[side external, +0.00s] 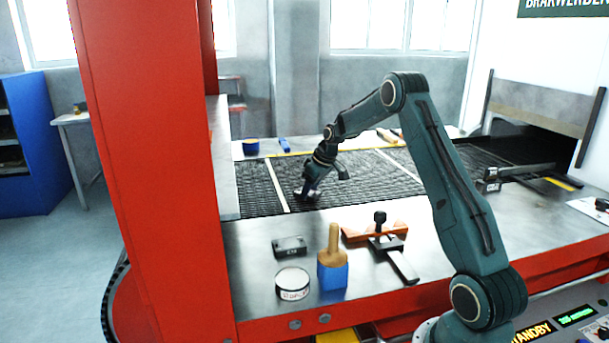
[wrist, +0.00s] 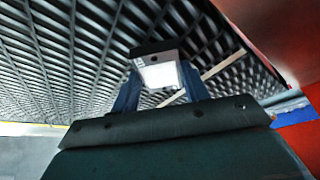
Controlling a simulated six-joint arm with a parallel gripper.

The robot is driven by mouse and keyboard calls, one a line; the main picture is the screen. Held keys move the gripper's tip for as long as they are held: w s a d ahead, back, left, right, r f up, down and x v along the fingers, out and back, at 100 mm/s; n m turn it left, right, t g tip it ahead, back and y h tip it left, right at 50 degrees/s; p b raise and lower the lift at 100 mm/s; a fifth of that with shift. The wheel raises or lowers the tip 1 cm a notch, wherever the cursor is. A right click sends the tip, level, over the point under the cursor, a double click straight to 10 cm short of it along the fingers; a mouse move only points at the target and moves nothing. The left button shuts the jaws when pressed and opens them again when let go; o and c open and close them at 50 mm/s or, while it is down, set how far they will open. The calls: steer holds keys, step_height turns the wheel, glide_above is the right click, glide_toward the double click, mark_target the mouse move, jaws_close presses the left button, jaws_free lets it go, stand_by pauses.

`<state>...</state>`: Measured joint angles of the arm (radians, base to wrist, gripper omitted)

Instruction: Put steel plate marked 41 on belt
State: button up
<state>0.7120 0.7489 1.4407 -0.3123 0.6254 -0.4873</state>
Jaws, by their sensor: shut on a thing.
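The mesh belt (side external: 370,176) is a dark grid running across the table behind the steel front ledge; it also fills much of the wrist view (wrist: 60,60). My gripper (side external: 309,190) is low over the left part of the belt, near a pale cross strip. In the wrist view my gripper (wrist: 160,88) is shut on a small steel plate (wrist: 160,75), with a blue-grey finger at each side. The plate has a bright face and a dark far edge. Small marks on it are too blurred to read. I cannot tell whether the plate touches the belt.
On the front ledge stand a dark block (side external: 289,246), a round tin (side external: 292,284), a blue brush with wooden handle (side external: 333,265) and an orange piece with a black tool (side external: 378,232). A red post (side external: 150,150) rises at left. Belt right of my gripper is clear.

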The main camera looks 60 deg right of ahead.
steer(key=shift+f, duration=0.1)
stand_by(0.3)
steer(key=o, duration=1.3)
steer(key=v, duration=1.2)
